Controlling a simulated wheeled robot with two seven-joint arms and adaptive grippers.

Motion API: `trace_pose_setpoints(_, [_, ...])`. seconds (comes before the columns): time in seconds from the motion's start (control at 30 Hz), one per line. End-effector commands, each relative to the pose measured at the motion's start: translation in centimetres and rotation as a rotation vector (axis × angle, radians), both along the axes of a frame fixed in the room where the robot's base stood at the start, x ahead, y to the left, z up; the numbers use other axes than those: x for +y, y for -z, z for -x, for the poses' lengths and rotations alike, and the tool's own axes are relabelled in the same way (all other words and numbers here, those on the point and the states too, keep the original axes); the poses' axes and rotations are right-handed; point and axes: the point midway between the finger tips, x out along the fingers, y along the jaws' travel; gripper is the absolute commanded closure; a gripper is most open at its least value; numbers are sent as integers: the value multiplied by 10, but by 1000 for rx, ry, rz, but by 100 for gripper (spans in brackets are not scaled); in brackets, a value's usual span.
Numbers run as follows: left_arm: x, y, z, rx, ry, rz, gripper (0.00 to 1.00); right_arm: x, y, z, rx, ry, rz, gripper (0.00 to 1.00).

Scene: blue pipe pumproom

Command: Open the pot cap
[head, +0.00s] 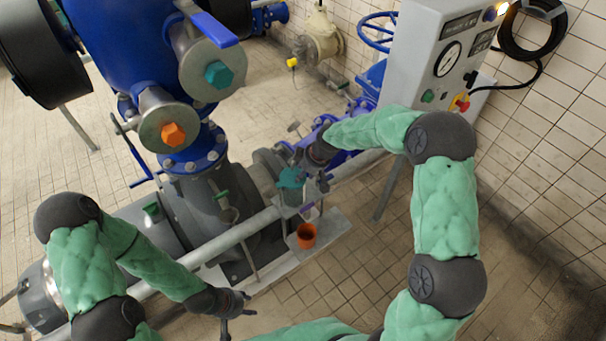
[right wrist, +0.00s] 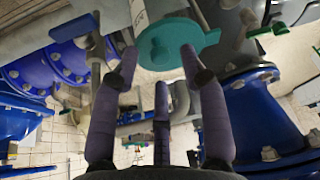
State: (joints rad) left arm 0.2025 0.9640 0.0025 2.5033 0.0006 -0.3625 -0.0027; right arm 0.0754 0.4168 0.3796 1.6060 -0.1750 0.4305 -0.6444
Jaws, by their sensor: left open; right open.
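A teal cap (head: 292,178) sits on a grey pot (head: 291,197) at the pipe rail in the middle of the head view. The cap also shows as a teal disc with a raised knob in the right wrist view (right wrist: 205,38). My right gripper (head: 310,170) is open just right of the cap, its fingertips (right wrist: 160,62) spread toward the knob. Whether they touch the cap I cannot tell. My left gripper (head: 240,308) is open and empty at the lower middle, well apart from the pot.
An orange cup (head: 306,236) stands on the grey ledge below the pot. A light pipe rail (head: 245,231) runs past the pot. The blue pump column (head: 130,45) rises at left, and a control box (head: 440,60) stands at right. Tiled floor at lower right is clear.

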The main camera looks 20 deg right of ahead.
Motion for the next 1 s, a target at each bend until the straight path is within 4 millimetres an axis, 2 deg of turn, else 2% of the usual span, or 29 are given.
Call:
trace_pose_setpoints(0.13, [0,1,0,0,0,0,56,2,10,-3,1,0,0,56])
trace_pose_setpoints(0.43, [0,1,0,0,0,0,56,3,11,-3,0,0,0,56])
trace_pose_setpoints(0.47, [0,1,0,-1,0,0,56,3,11,-3,0,0,0,59])
trace_pose_setpoints(0.6, [0,1,0,0,0,0,56,3,11,-3,0,0,0,98])
trace_pose_setpoints(1.0, [0,4,0,0,0,0,56,7,12,-3,1,14,0,100])
